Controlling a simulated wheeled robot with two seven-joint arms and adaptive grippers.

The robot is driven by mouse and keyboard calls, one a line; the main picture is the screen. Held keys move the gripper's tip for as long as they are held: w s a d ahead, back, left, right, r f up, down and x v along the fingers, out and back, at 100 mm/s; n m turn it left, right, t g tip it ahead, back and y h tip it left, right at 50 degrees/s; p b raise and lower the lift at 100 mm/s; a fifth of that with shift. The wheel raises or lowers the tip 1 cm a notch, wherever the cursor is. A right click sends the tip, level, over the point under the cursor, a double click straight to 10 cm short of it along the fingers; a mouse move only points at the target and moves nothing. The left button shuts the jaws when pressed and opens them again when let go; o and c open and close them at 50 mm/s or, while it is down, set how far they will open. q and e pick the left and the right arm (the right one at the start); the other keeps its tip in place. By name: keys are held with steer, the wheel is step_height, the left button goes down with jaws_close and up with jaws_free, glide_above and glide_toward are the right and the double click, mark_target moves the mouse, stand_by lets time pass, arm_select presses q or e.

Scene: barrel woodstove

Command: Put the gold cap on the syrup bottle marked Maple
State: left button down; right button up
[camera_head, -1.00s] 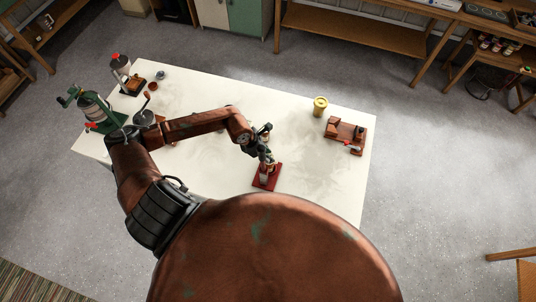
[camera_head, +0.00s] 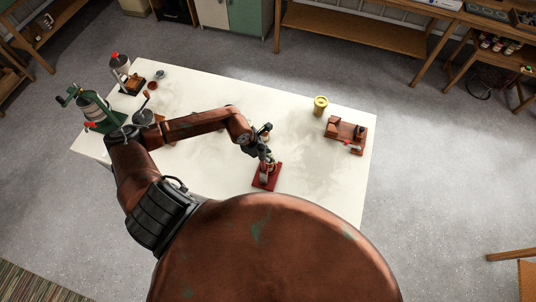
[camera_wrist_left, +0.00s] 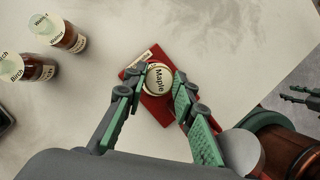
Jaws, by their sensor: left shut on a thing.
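My left gripper (camera_head: 268,165) is over the red mat (camera_head: 265,185) near the table's front edge.
Two amber bottles with pale tops, one marked Birch (camera_wrist_left: 30,68) and another (camera_wrist_left: 62,36), stand left of the mat. A yellow canister (camera_head: 320,106) and a wooden block stand (camera_head: 345,134) are at the right. Green equipment (camera_head: 95,112) stands at the left. The table's middle right is clear.

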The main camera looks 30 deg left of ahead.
arm_select(q)
steer(key=c, duration=1.5)
jaws_free()
steer(key=shift+o, duration=0.2)
steer(key=shift+o, duration=1.1)
steer(key=shift+s, duration=0.1)
steer(key=shift+p+v, duration=1.1)
steer(key=shift+v, duration=0.45)
steer(key=shift+p+v, duration=1)
steer(key=shift+v, duration=0.85)
steer(key=c, duration=0.4)
steer(key=shift+o, duration=0.3)
steer(key=shift+s, duration=0.15)
